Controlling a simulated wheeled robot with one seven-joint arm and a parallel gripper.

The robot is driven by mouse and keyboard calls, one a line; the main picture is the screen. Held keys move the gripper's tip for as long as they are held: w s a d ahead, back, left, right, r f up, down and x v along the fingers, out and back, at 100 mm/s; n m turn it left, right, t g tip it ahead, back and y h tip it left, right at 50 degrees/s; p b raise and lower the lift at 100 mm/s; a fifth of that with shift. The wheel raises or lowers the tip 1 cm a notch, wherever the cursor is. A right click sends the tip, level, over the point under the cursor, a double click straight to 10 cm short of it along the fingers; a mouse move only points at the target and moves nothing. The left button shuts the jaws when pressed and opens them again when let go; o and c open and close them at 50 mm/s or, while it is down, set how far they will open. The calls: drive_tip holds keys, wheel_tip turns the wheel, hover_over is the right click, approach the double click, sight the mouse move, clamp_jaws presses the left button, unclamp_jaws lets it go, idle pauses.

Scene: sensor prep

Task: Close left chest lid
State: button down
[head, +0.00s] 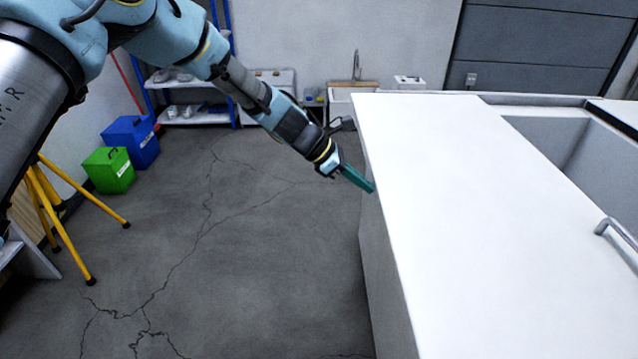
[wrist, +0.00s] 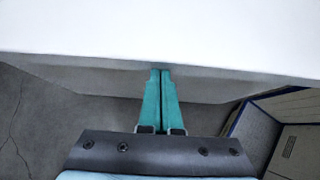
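A large white box-like unit with a flat white top (head: 455,210) fills the right of the head view. I take it for the chest, but cannot tell whether this top is the left lid. A grey recess (head: 575,145) and a metal handle (head: 612,228) show at its right. My gripper (head: 371,188) is at the unit's left edge. In the wrist view, the teal fingers (wrist: 160,72) are pressed together, with only a thin slit between them and nothing visibly held. Their tips are at the underside of the white slab (wrist: 160,35); contact is unclear.
Open cracked floor (head: 230,250) lies left of the unit. A blue box (head: 131,141), a green box (head: 108,170) and a yellow-legged stand (head: 65,235) stand at the left. A shelf (head: 195,118) and a sink (head: 345,97) are at the back wall.

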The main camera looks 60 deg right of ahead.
sight(387, 181)
drive_tip(key=s+d, duration=0.1)
drive_tip(key=s, duration=0.1)
drive_tip(key=s+d, duration=0.2)
drive_tip(key=s, duration=0.1)
drive_tip(key=s+d, duration=0.2)
drive_tip(key=s, duration=0.1)
drive_tip(key=shift+s+d, duration=0.3)
drive_tip(key=shift+s, duration=0.15)
drive_tip(key=shift+s+r, duration=0.1)
drive_tip(key=w, duration=0.1)
drive_tip(key=w+a, duration=0.1)
drive_tip(key=w, duration=0.1)
drive_tip(key=w+a, duration=0.1)
drive_tip(key=shift+w+a+p, duration=0.15)
drive_tip(key=shift+w+p, duration=0.1)
drive_tip(key=shift+p, duration=0.05)
drive_tip(key=b+v, duration=0.3)
drive_tip(key=v, duration=0.6)
drive_tip(key=shift+w+r, duration=0.2)
drive_tip(key=shift+w, duration=0.05)
drive_tip(key=shift+a, duration=0.15)
